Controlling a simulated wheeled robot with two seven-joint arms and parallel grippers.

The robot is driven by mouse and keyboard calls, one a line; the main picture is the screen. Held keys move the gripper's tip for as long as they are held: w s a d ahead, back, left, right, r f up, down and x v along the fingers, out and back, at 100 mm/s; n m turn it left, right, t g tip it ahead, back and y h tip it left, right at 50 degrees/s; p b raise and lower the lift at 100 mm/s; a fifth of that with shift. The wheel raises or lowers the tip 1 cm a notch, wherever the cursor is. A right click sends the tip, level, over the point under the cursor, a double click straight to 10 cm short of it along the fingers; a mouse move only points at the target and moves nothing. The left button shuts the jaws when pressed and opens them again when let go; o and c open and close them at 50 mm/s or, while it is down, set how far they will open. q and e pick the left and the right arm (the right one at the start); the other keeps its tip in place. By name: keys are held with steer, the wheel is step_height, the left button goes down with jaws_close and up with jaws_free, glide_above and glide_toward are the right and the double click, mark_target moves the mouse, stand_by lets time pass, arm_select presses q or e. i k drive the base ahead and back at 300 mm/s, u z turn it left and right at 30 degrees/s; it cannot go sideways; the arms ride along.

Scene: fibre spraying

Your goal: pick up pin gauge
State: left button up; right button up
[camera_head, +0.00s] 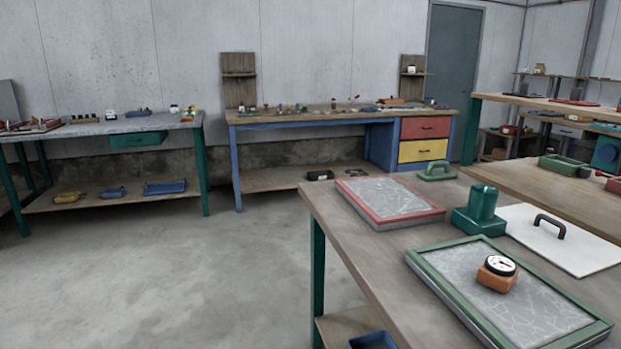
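A small orange block with a round white dial on top, which looks like the pin gauge (497,274), sits on a green-framed grey panel (432,272). The panel lies on the near wooden table (345,240) at the lower right. The dial faces up and towards me. Neither of my grippers is in view, and nothing touches the gauge.
On the same table are a red-framed panel (389,199), a green cylinder on a base (481,210), a white board with a black handle (562,240) and a green handled tool (437,172). Workbenches line the back wall. The concrete floor (190,275) at left is clear.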

mark_target(502, 285)
steer(key=k, duration=0.5)
steer(key=u, duration=0.6)
steer(key=i, duration=1.55)
steer(key=z, duration=2.55)
